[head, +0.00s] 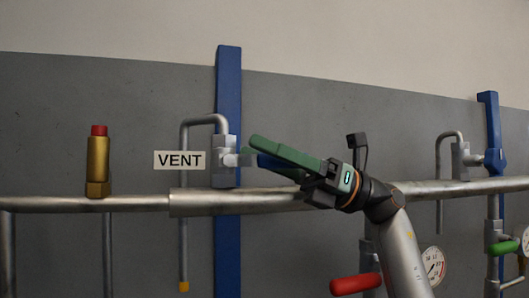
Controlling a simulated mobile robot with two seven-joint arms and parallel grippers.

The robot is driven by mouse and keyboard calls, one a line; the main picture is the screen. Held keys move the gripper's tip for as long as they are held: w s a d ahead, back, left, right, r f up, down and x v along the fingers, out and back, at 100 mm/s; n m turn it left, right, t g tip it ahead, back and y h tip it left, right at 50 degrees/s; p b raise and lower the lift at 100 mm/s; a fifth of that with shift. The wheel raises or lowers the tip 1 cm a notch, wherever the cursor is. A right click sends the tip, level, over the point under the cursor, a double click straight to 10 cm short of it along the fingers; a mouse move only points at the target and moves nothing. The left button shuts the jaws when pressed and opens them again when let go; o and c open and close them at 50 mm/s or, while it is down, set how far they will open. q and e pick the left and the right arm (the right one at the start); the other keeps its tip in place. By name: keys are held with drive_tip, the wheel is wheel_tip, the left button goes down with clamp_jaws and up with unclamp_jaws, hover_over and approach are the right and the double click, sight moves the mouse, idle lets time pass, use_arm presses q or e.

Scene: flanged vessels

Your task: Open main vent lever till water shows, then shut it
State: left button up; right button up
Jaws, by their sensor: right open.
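The vent valve (222,160) is a grey body beside the white "VENT" sign (179,160), on the horizontal pipe. A bent grey tube (184,215) rises from it, turns left and runs down to a yellow tip (183,287); I see no water at the tip. My right gripper (252,149) has green fingers and is open, just right of the valve. A dark blue lever part (274,163) shows beside and partly behind the fingers; I cannot tell whether they touch it. My left gripper is out of view.
A brass fitting with a red cap (98,160) stands on the pipe (240,202) at left. A blue post (228,85) stands behind the valve. A red handle (356,284) and a gauge (433,266) lie near my right arm. A similar valve (461,160) stands at right.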

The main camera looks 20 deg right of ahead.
drive_tip(key=shift+w, duration=0.1)
drive_tip(key=c, duration=0.6)
clamp_jaws()
drive_tip(key=shift+a, duration=0.1)
idle(0.5)
